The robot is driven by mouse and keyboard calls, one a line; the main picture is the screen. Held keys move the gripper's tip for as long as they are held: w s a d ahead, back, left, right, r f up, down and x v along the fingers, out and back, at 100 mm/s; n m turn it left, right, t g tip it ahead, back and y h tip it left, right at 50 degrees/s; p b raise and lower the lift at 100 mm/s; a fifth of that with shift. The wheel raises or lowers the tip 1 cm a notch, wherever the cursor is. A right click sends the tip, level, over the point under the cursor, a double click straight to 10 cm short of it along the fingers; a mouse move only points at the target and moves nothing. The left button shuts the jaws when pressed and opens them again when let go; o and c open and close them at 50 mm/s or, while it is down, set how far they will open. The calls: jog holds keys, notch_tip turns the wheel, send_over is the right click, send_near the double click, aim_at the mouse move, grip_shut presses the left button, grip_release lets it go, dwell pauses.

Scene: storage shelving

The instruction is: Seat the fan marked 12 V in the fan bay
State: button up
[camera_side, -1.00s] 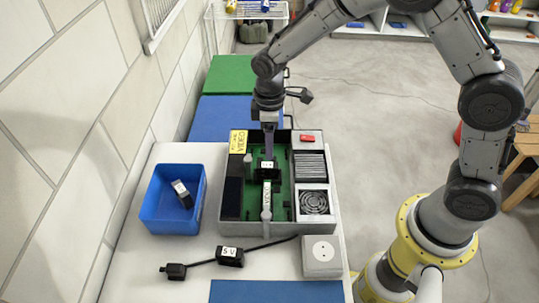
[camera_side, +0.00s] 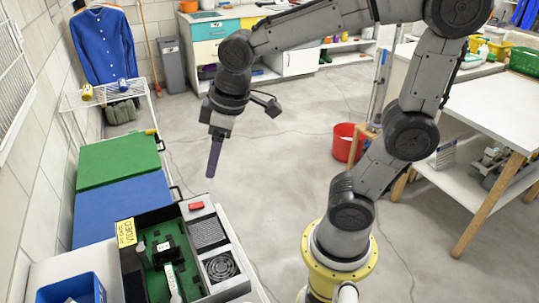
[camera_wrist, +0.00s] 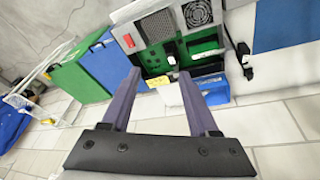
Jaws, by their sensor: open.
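My gripper (camera_side: 211,174) is open and empty, raised high beyond the open case. In the wrist view its two purple fingers (camera_wrist: 160,71) stand wide apart with nothing between them. The open grey case (camera_side: 235,288) holds a green board (camera_side: 153,284), and the case also shows in the wrist view (camera_wrist: 128,36). A small black block (camera_side: 163,246) with a white label sits on the board; its marking is too small to read, so I cannot tell whether it is the 12 V fan. A round slotted grille (camera_side: 221,267) is at the case's right side. I cannot identify the fan bay.
A blue bin (camera_side: 98,288) stands left of the case, partly cut off. Blue (camera_side: 125,207) and green (camera_side: 118,160) panels lie behind the case. A red button-like piece (camera_side: 196,206) is on its rim.

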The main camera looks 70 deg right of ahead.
jog(key=s+d+m+t, duration=0.2)
jog(key=s+m, duration=0.1)
jog(key=s, duration=0.8)
jog(key=shift+d+r, duration=0.2)
jog(key=shift+r, duration=0.2)
jog(key=shift+c, duration=0.3)
dwell(1.1)
